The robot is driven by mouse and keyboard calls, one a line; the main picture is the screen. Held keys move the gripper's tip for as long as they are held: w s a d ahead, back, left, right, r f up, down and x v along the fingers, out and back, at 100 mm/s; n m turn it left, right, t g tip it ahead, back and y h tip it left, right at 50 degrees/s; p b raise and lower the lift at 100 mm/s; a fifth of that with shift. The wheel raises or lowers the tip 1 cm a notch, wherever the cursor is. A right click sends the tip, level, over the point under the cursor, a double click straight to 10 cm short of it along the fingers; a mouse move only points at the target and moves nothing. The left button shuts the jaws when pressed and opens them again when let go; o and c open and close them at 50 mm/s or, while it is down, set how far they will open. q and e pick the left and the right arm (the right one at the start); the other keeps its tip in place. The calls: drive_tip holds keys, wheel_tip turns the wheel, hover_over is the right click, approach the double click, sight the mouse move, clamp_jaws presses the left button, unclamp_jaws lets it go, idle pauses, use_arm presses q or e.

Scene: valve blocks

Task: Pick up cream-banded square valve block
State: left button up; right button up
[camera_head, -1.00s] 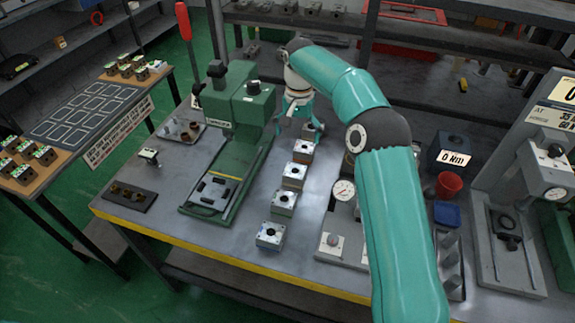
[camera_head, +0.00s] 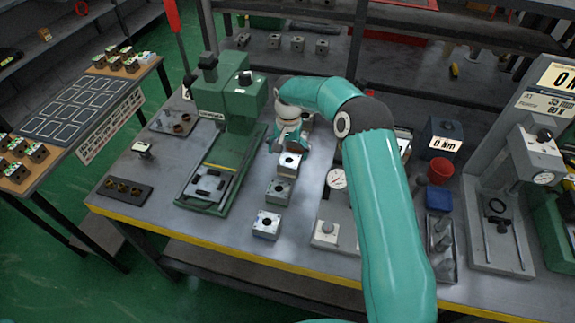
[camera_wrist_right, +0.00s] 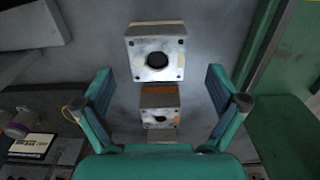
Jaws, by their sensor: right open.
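In the right wrist view, a square pale metal valve block (camera_wrist_right: 157,58) with a dark round hole and a cream strip along its upper edge lies ahead of my right gripper (camera_wrist_right: 160,105). The gripper's two fingers are spread wide, with nothing held. Another block (camera_wrist_right: 160,112) with an orange-brown band shows between the fingers, partly covered by the gripper base. In the head view, my right gripper (camera_head: 288,143) hangs over the far part of the block row, just behind a block (camera_head: 289,165). Band colours are too small to tell there. My left gripper is not in view.
Nearer blocks (camera_head: 278,191) and (camera_head: 266,224) continue the row. A green press (camera_head: 228,120) stands left of it, and a dial gauge fixture (camera_head: 337,180) right. A dark parts tray (camera_head: 124,189) lies front left. The bench's front edge (camera_head: 180,230) is yellow.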

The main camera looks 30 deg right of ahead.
sight(289, 161)
drive_tip(key=shift+s+f+p, duration=0.15)
drive_tip(key=shift+f+p, duration=0.15)
drive_tip(key=shift+f, duration=0.1)
wheel_tip(289, 161, down, 3)
drive_tip(key=shift+s+f+p, duration=0.1)
drive_tip(key=shift+f+p, duration=0.1)
drive_tip(key=shift+p, duration=0.45)
drive_tip(key=shift+f, duration=0.35)
drive_tip(key=c, duration=1.4)
drive_tip(key=shift+c, duration=1.2)
drive_tip(key=shift+r, duration=0.2)
